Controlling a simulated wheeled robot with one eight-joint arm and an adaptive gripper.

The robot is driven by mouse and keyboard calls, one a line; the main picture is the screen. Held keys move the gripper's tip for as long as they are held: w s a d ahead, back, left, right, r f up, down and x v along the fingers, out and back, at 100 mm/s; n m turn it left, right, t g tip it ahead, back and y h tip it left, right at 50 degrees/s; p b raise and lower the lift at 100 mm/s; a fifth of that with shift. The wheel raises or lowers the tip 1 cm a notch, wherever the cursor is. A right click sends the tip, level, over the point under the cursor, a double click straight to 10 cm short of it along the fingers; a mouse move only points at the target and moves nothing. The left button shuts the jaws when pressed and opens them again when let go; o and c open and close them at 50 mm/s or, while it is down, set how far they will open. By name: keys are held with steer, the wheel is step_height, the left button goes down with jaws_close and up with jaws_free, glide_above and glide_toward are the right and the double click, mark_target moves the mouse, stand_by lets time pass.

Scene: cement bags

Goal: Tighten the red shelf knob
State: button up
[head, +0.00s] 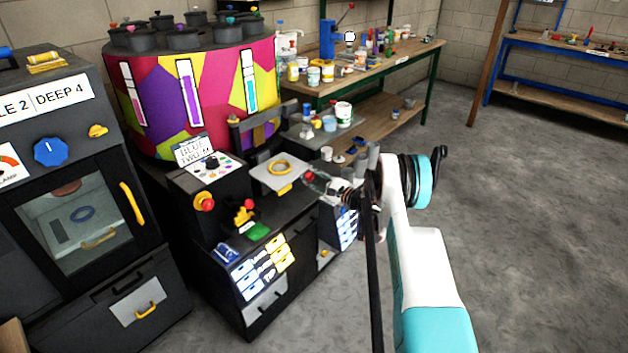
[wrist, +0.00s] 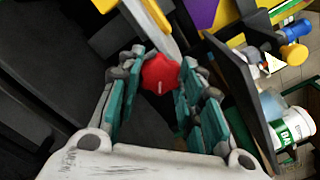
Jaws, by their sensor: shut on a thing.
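The red shelf knob (wrist: 160,74) is a lobed knob with a pale mark on its face. In the wrist view it sits between the two fingertips of my gripper (wrist: 158,88), which are shut on it from both sides. In the head view the red knob (head: 309,177) shows as a small red spot at the end of my gripper (head: 325,185), beside the machine's small grey shelf (head: 278,190). My fingers and arm hide part of the knob's mount.
A control box (head: 205,170) with a red button (head: 204,202) stands to the left. A workbench (head: 350,85) with several pots is behind. A white tub (wrist: 292,128) is at right in the wrist view. The floor at right is clear.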

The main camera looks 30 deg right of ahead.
steer(key=shift+m, duration=1.5)
steer(key=o, duration=1.1)
steer(key=shift+c, duration=0.2)
steer(key=v, duration=1.2)
